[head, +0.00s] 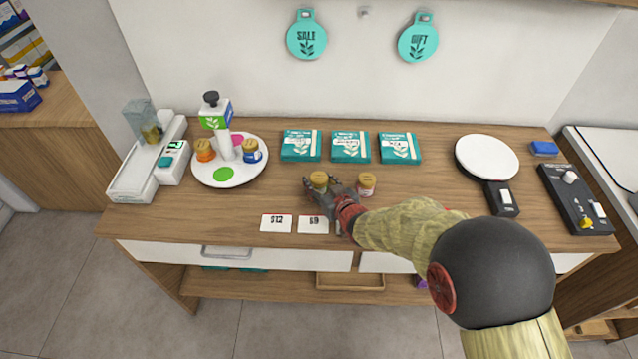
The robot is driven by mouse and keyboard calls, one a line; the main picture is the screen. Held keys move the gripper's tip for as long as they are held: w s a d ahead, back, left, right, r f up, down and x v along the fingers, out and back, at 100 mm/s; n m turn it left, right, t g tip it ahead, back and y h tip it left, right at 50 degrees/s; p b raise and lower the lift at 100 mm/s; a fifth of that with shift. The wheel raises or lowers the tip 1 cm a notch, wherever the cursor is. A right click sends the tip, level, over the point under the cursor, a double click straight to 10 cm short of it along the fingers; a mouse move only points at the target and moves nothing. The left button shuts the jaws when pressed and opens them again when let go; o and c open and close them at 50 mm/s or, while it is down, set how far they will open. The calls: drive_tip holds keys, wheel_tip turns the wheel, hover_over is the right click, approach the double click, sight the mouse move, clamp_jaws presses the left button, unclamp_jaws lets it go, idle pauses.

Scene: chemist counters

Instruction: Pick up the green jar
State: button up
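Two gold-lidded jars stand on the wooden counter in the head view. The left one (319,179) is at my gripper; its body is largely hidden, and it looks greenish below the lid. The right one (367,182) has a pinkish body and stands just right of my gripper. My gripper (320,183) is low over the counter, with its dark fingers spread on either side of the left jar. I cannot tell whether they touch it.
Teal boxes (350,147) stand behind the jars. Price cards (277,223) lie in front. A white disc (487,157) is at right.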

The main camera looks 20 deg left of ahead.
drive_tip(key=c, duration=0.8)
drive_tip(key=shift+o, duration=0.2)
